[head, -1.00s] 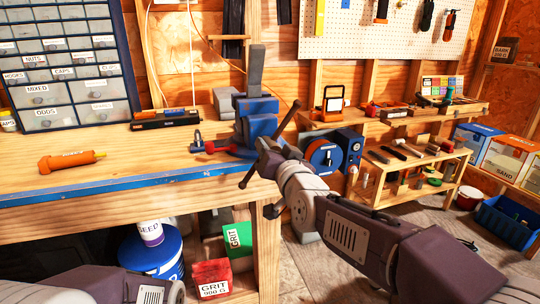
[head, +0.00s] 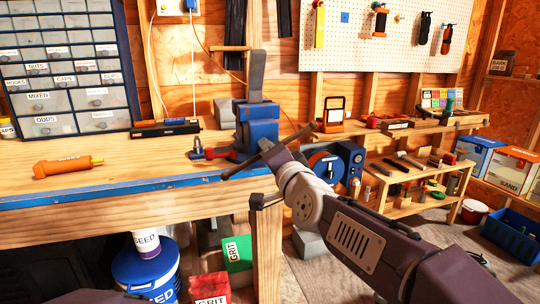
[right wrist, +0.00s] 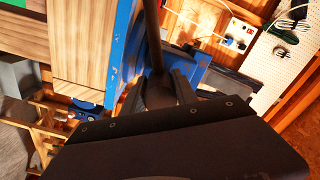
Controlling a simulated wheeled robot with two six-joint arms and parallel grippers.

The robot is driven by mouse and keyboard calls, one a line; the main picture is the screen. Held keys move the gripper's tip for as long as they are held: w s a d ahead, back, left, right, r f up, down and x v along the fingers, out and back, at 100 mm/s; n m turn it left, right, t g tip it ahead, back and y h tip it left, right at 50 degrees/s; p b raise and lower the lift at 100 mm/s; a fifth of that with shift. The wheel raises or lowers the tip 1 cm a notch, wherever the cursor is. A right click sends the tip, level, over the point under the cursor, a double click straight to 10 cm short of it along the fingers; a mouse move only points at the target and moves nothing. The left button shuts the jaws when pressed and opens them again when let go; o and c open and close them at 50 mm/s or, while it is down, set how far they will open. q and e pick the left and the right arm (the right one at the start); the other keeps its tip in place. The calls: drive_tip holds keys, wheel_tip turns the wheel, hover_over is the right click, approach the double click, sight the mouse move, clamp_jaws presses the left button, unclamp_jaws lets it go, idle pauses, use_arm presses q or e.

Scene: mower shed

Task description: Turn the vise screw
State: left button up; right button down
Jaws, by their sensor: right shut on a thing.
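The blue vise (head: 257,132) stands at the bench's right end, with a grey upright slab (head: 257,76) in its jaws. Its dark screw handle bar (head: 240,172) slants from lower left to upper right in front of the vise. My right gripper (head: 270,156) is shut on this bar near its middle. In the right wrist view, the bar (right wrist: 149,35) runs down to between my right fingers (right wrist: 160,90), beside blue vise metal. The screw itself is mostly hidden behind my gripper. Of my left arm only a dark edge shows at the bottom left; its gripper is out of view.
On the wooden bench (head: 120,178) lie an orange tool (head: 67,167), a black tray (head: 166,127) and a small red-and-blue tool (head: 205,152). A drawer cabinet (head: 66,70) stands at the back left.

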drive_tip(key=shift+f, duration=0.1)
idle(0.3)
drive_tip(key=c, duration=1)
unclamp_jaws()
drive_tip(key=shift+d, duration=0.1)
drive_tip(key=shift+o, duration=0.2)
drive_tip(key=p+v, duration=0.1)
drive_tip(key=v, duration=0.8)
drive_tip(key=shift+p, duration=0.35)
